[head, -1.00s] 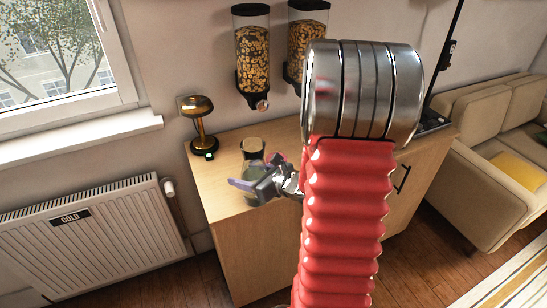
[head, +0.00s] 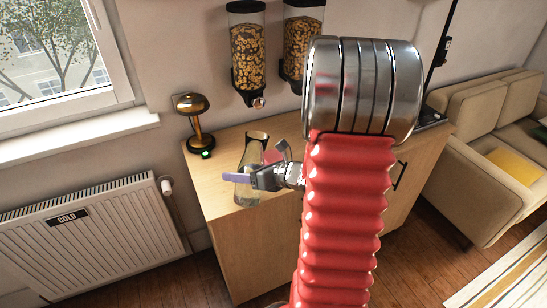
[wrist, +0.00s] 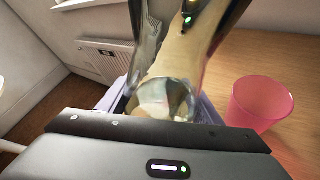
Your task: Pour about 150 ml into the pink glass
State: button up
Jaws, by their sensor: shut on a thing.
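My gripper (head: 252,180) is shut on a clear glass carafe (head: 248,158) with a dark, gold-edged mouth, above the front left of the wooden counter. In the wrist view the carafe (wrist: 165,95) stands between my lilac fingers. Its exact tilt and liquid level cannot be told. The pink glass (head: 271,155) is mostly hidden behind my gripper in the head view. In the wrist view the pink glass (wrist: 262,105) stands upright on the counter, to the right of the carafe and apart from it. It looks empty.
A black and gold lamp (head: 196,122) stands at the counter's (head: 216,140) back left corner. Two cereal dispensers (head: 247,50) hang on the wall behind. A radiator (head: 85,235) is left of the counter. My red arm hides the counter's middle.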

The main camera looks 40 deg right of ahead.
jog(key=shift+f+m+y, duration=0.15)
jog(key=shift+m+y, duration=0.75)
jog(key=shift+m, duration=0.1)
jog(key=a+m+y, duration=0.1)
jog(key=f+m, duration=0.1)
jog(key=shift+s+a+f+m+g+y, duration=0.1)
jog(key=shift+s+a+m+g+y, duration=0.2)
jog(key=shift+a+y, duration=0.1)
jog(key=shift+a+f+m+y+p, duration=0.3)
jog(key=shift+f+m+y, duration=0.1)
jog(key=shift+m, duration=0.2)
jog(key=shift+s+a+r+m+y, duration=0.1)
jog(key=shift+r+m+y, duration=0.35)
jog(key=shift+r, duration=0.4)
jog(key=shift+r+p, duration=0.1)
jog(key=shift+p, duration=0.25)
jog(key=shift+d+r+m+y+p, duration=0.3)
jog(key=shift+r+m+p, duration=0.3)
jog(key=shift+r, duration=0.25)
jog(key=shift+a+r, duration=0.15)
jog(key=shift+a, duration=0.1)
jog(key=shift+r+m+p, duration=0.2)
jog(key=shift+m+p, duration=0.15)
jog(key=shift+p, duration=0.15)
dwell(0.9)
jog(key=shift+f, duration=0.1)
